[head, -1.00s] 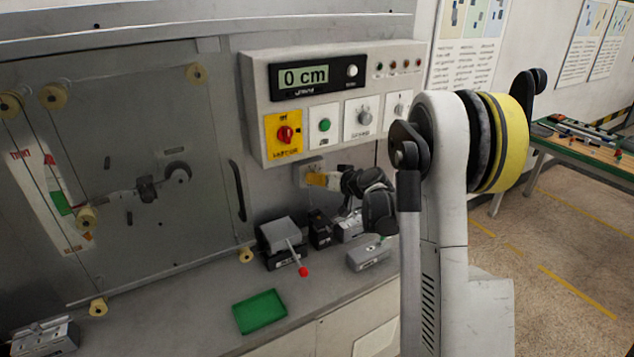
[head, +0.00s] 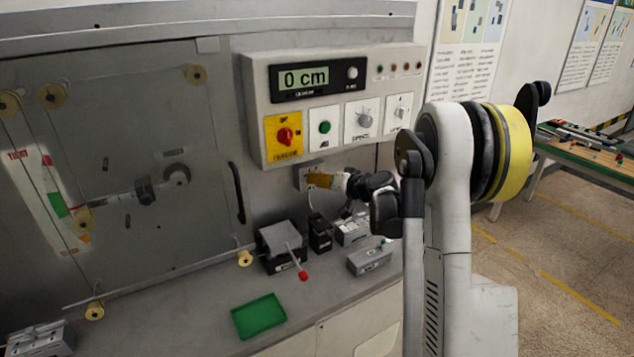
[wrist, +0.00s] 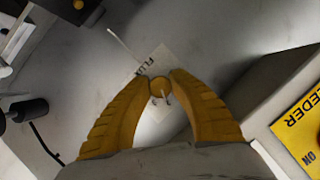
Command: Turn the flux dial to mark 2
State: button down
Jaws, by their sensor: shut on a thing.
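The fingers hide part of the dial and plate, and I cannot read any mark numbers. In the head view my gripper (head: 312,180) reaches left to a small grey plate (head: 301,177) on the machine's front, below the control panel. The dial itself is hidden there by the fingers.
The control panel (head: 260,75) above has a display reading "0 cm", a red knob on yellow (head: 285,136), a green button (head: 324,127) and grey knobs. Below stand a box with a red-tipped lever (head: 303,275), several small devices and a green tray (head: 259,316).

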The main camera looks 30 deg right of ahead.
jog(key=c, duration=1.2)
grip_release()
jog(key=shift+o, duration=0.2)
jog(key=v, duration=1.2)
jog(key=shift+a+r, duration=0.1)
